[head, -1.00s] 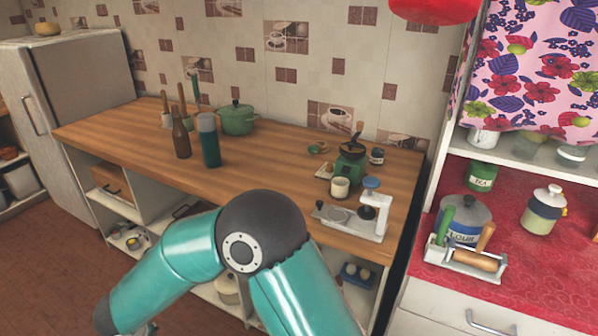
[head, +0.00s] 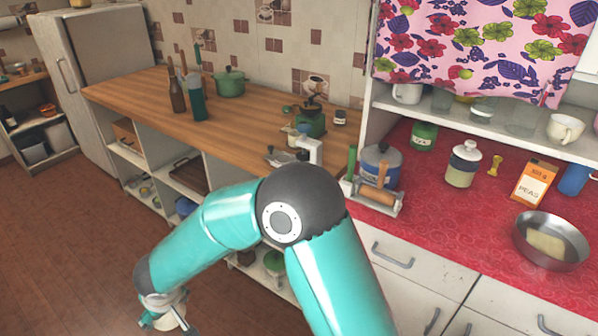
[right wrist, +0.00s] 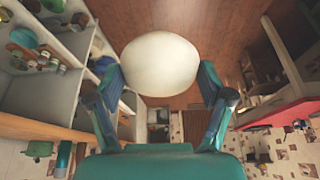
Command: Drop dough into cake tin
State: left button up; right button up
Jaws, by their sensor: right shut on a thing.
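The dough (right wrist: 160,62) is a pale, smooth, rounded lump between the fingers of my right gripper (right wrist: 160,88) in the right wrist view. The fingers are shut on its two sides. In the head view the teal arm reaches to the lower left, and its gripper (head: 168,317) hangs low in front of the wooden counter's shelves; the dough cannot be made out clearly there. The cake tin (head: 548,263) is a round metal pan on the red counter at the far right, well away from the gripper. A pale yellowish block lies in it. My left gripper is not in view.
On the red counter (head: 470,235) stand an orange peas box (head: 535,182), a cream jar (head: 463,165) and a rolling-pin holder (head: 375,195). A shelf with cups hangs behind. The wooden counter (head: 140,90) carries bottles, a green pot and a grinder. Open floor lies at left.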

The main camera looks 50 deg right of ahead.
aim_at(552, 248)
jog(key=z, duration=0.15)
jog(key=k, duration=0.3)
jog(key=u, duration=1.2)
jog(key=i, duration=0.1)
jog(key=z, duration=2.65)
